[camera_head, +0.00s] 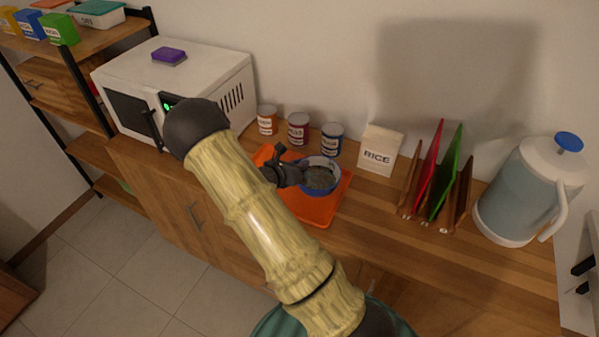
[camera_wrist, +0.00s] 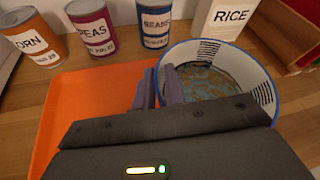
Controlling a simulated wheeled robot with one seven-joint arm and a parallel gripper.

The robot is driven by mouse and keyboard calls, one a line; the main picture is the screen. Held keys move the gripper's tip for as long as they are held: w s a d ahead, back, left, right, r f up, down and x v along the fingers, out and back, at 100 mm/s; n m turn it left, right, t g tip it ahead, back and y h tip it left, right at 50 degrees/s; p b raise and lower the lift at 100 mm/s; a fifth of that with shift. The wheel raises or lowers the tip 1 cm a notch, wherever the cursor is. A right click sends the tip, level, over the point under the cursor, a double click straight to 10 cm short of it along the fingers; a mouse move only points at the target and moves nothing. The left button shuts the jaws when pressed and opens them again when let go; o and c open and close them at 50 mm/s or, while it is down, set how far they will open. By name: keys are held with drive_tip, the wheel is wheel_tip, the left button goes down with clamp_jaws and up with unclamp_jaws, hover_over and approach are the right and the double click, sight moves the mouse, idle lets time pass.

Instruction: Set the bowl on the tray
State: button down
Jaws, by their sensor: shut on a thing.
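The bowl (camera_head: 321,175) is blue and white with a greyish, speckled inside. My gripper (camera_head: 303,172) is shut on the left side of its rim. In the wrist view the bowl (camera_wrist: 216,75) is at the upper right, and my gripper's fingers (camera_wrist: 171,86) pinch its near left wall. The orange tray (camera_head: 312,211) lies on the wooden counter beneath the gripper and bowl. In the wrist view the tray (camera_wrist: 88,98) shows to the left of the bowl. I cannot tell whether the bowl touches the tray.
Orange (camera_head: 267,120), maroon (camera_head: 298,128) and blue (camera_head: 331,139) cans stand behind the tray. A rice box (camera_head: 379,149), a rack with coloured boards (camera_head: 436,185) and a jug (camera_head: 520,190) stand to the right. A white microwave (camera_head: 180,85) is at left.

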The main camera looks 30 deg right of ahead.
drive_tip(key=shift+f, duration=1.75)
drive_tip(key=shift+f, duration=0.2)
drive_tip(key=c, duration=1.5)
unclamp_jaws()
drive_tip(key=shift+o, duration=0.2)
drive_tip(key=shift+r, duration=0.1)
drive_tip(key=shift+r, duration=0.1)
drive_tip(key=v, duration=1.2)
drive_tip(key=shift+b, duration=0.45)
